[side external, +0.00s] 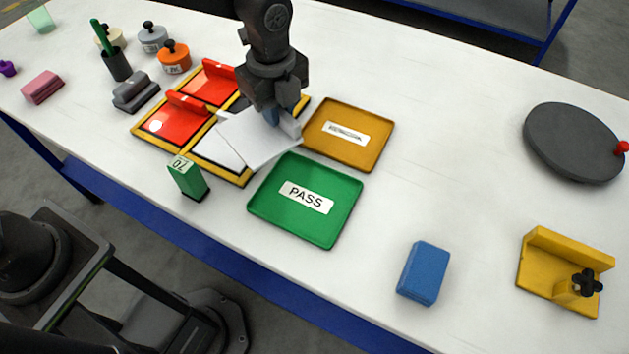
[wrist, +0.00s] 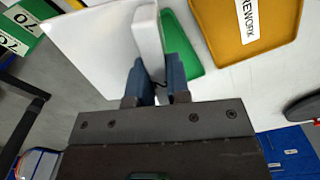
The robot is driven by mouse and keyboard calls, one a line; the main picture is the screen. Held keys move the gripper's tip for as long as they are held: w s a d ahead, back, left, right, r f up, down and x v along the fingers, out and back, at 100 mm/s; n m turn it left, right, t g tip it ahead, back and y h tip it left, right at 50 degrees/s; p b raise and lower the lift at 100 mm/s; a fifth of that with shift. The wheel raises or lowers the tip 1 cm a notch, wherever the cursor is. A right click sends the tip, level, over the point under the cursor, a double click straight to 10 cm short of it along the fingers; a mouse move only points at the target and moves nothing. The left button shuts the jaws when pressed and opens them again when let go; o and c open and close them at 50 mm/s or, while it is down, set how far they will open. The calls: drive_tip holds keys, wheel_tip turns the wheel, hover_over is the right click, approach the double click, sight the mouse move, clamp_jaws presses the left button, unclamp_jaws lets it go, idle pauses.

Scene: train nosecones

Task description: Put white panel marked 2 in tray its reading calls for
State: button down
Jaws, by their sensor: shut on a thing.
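My gripper (side external: 284,122) is shut on the white panel (side external: 250,138), gripping the raised rib along its edge. The panel is held tilted above the yellow-framed rack, left of the trays. In the wrist view the panel (wrist: 100,50) fills the upper left, its rib between my fingers (wrist: 155,85). No number shows on it. The green PASS tray (side external: 268,208) lies just right of and in front of the panel, empty. The orange tray (side external: 376,152) lies behind it, empty; its label reads REWORK in the wrist view (wrist: 262,50). A green gauge block (side external: 188,178) marked 70 stands at the rack's front.
Two red panels (side external: 175,125) sit in the rack (side external: 236,179). Weights with knobs (side external: 173,57), a grey block (side external: 135,92) and a pen cup (side external: 117,66) stand at left. A blue block (side external: 424,273), yellow fixture (side external: 540,275) and dark turntable (side external: 572,142) are at right. Table between is clear.

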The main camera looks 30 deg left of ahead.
hover_over(323, 185)
wheel_tip(323, 185, down, 6)
drive_tip(key=shift+f, duration=1.95)
drive_tip(key=shift+f, duration=0.1)
drive_tip(key=c, duration=1.1)
unclamp_jaws()
drive_tip(key=shift+f, duration=0.1)
wheel_tip(323, 185, up, 12)
drive_tip(key=shift+r, duration=0.2)
